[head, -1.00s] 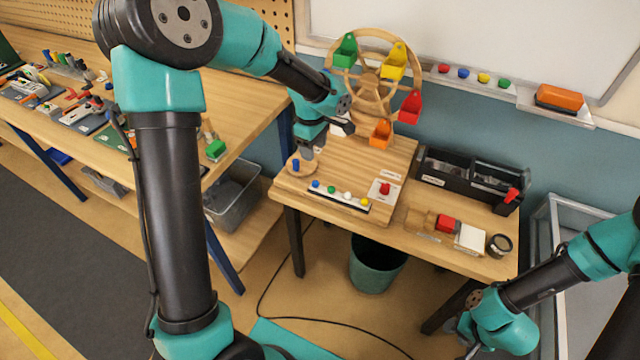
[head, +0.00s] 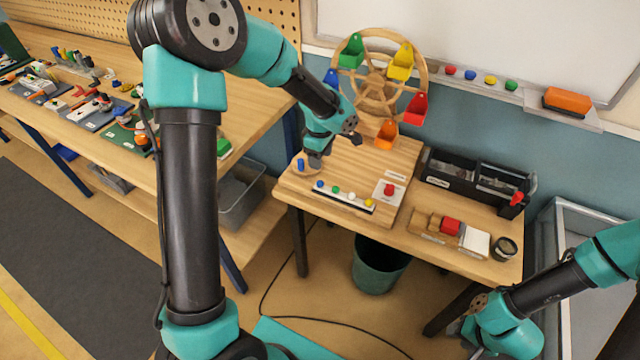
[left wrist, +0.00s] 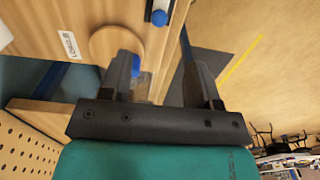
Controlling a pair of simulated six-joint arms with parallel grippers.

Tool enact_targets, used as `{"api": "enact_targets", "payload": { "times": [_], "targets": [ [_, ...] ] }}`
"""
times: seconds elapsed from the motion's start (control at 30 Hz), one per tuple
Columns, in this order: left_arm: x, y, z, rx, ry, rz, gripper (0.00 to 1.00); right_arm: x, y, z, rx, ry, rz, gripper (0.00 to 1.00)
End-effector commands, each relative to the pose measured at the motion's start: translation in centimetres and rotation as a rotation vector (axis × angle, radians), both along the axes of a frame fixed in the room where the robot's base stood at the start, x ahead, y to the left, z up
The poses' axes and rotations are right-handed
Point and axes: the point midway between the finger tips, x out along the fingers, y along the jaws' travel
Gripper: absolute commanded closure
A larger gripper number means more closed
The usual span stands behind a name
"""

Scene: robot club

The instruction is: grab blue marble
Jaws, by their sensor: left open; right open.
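A blue marble (head: 320,185) sits at the left end of a white rack with green, white and yellow marbles beside it. It also shows in the left wrist view (left wrist: 159,17) near the top edge. A blue peg-like piece (head: 300,164) stands on a round wooden disc (head: 306,171), and in the left wrist view this blue piece (left wrist: 137,66) is close beside one finger. My left gripper (left wrist: 162,62) is open and empty, just above the tabletop beside the disc and behind the rack. My right gripper (head: 468,332) is low at the right, away from the table.
A wooden wheel with coloured buckets (head: 375,85) stands behind the left gripper. A red button (head: 389,189) is right of the rack. A black organizer (head: 470,178) and wooden blocks (head: 430,224) occupy the table's right side.

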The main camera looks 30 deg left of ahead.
Motion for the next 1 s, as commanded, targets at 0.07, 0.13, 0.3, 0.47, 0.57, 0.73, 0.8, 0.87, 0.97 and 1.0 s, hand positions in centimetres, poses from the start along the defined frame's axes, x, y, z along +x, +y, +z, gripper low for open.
{"api": "enact_targets", "payload": {
  "times": [0.07, 0.13, 0.3, 0.47, 0.57, 0.73, 0.8, 0.87, 0.97, 1.0],
  "targets": [
    [-0.1, 0.0, -1.5, 0.000, 0.003, -0.001, 0.43, 0.0, 0.0, 0.0, 0.000, 0.000, 0.000, 0.57],
    [-0.1, 0.0, -2.7, 0.001, 0.004, -0.002, 0.43, 0.0, 0.0, 0.0, 0.000, 0.000, 0.000, 0.57],
    [0.0, 0.0, -5.1, 0.000, 0.003, -0.001, 0.43, 0.0, 0.0, 0.0, 0.000, 0.000, 0.000, 0.57],
    [0.0, 0.0, -5.9, 0.000, -0.001, -0.001, 0.43, 0.0, 0.0, 0.0, 0.000, 0.000, 0.000, 0.57],
    [0.0, 0.0, -5.9, 0.000, -0.001, -0.001, 0.43, 0.0, 0.0, 0.0, 0.000, 0.000, 0.000, 0.57],
    [0.0, 0.0, -5.9, 0.000, 0.000, -0.001, 0.43, 0.0, 0.0, 0.0, 0.000, 0.000, 0.000, 0.57],
    [0.0, 0.0, -6.1, 0.000, 0.001, -0.001, 0.43, 0.0, 0.0, 0.0, 0.000, 0.000, 0.000, 0.57],
    [0.0, 0.0, -6.6, 0.000, 0.002, -0.001, 0.43, 0.0, 0.0, 0.0, 0.000, 0.000, 0.000, 0.57],
    [0.0, 0.1, -7.8, -0.001, 0.003, 0.000, 0.43, 0.0, 0.0, 0.0, 0.000, 0.000, 0.000, 0.57],
    [0.0, 0.1, -8.4, 0.000, 0.004, -0.001, 0.43, 0.0, 0.0, 0.0, 0.000, 0.000, 0.000, 0.57]
  ]
}}
